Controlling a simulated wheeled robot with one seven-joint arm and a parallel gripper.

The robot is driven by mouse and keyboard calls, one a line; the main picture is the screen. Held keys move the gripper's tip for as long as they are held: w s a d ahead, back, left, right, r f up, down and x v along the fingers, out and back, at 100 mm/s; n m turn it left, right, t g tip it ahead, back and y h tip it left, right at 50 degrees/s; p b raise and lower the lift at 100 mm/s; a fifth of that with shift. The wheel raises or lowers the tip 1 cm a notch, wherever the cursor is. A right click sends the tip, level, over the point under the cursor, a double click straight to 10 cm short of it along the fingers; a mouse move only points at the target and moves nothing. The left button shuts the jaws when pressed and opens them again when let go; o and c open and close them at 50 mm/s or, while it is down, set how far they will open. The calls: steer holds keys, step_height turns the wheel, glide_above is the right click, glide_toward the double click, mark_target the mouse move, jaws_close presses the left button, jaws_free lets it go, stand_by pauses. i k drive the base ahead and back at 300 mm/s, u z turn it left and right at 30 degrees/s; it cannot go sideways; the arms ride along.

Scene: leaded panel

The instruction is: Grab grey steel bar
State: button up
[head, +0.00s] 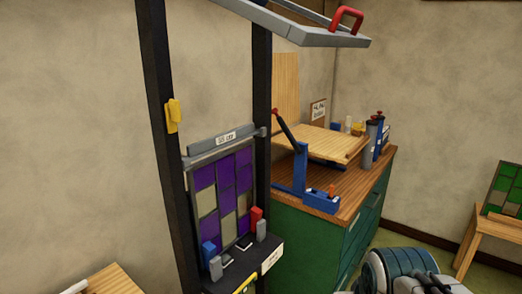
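A grey bar (222,148) runs across the front of a tall black frame, between its two dark posts. It sits along the top of a leaded panel (226,190) with purple and pale panes, just below a small white label. Its right end reaches the right post. Whether it is the steel bar named in the task I cannot tell for sure. My gripper is not clearly in view; only a teal and grey part of my arm shows at the bottom right, well apart from the bar.
A raised grey flap with a red handle (347,18) juts out above. Red, blue and grey clamps stand along the frame's black lower ledge. A green cabinet (335,235) with a wooden top holds a blue lever tool (303,180). A small wooden table (490,232) stands at right.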

mark_target(197, 150)
steer(key=z, duration=0.25)
steer(key=k, duration=0.65)
steer(key=z, duration=0.55)
steer(key=i, duration=1.25)
steer(key=u, duration=1.3)
steer(key=i, duration=0.85)
steer(key=u, duration=0.95)
